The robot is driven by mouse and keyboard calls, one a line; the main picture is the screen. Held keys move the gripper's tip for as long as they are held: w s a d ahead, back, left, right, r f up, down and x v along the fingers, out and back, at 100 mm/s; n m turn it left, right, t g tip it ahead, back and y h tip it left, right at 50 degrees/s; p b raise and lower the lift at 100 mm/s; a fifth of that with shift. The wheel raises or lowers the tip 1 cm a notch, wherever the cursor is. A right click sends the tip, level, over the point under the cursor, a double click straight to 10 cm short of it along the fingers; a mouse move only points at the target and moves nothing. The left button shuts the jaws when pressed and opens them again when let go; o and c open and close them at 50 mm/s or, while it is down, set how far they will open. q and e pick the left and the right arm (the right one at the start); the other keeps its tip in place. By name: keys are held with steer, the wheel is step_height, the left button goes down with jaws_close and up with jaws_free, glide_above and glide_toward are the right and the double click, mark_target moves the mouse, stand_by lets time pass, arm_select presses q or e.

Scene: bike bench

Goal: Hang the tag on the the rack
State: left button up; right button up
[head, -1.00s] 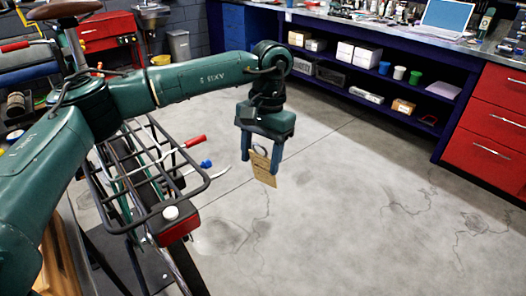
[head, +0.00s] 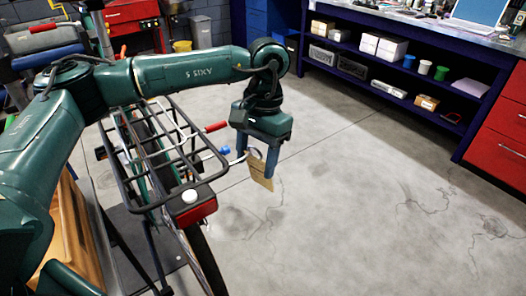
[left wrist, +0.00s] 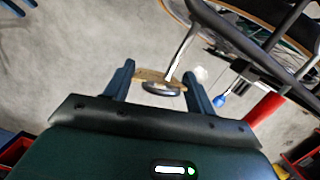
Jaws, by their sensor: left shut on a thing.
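The tag (head: 261,180) is a small tan card with a ring at its top. It hangs from my left gripper (head: 257,165), which is shut on it. In the left wrist view the tag (left wrist: 150,75) and its dark ring (left wrist: 161,89) sit between the two blue fingers. The rack (head: 165,158) is the black wire carrier over the bicycle's rear wheel, with a red light (head: 196,209) at its end. The gripper and tag are to the right of the rack in the head view, apart from it. My right gripper is not in view.
A red-handled lever (head: 216,127) and a thin silver bar with a blue end (head: 225,150) show between rack and gripper. A blue workbench with shelves (head: 385,62) and red drawers (head: 497,120) stand behind. The floor to the right is clear.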

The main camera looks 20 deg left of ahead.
arm_select(q)
steer(key=shift+s+a, duration=0.45)
steer(key=shift+s, duration=0.25)
steer(key=shift+s+a+f+b, duration=0.35)
steer(key=shift+s+f+b, duration=0.1)
steer(key=shift+s+b, duration=0.2)
steer(key=o, duration=1)
steer(key=shift+o, duration=0.2)
steer(key=r, duration=0.4)
steer(key=w+r, duration=0.1)
steer(key=r, duration=0.3)
steer(key=w+r+p, duration=0.1)
steer(key=r, duration=0.4)
steer(key=shift+w+d, duration=0.15)
steer(key=shift+d, duration=0.2)
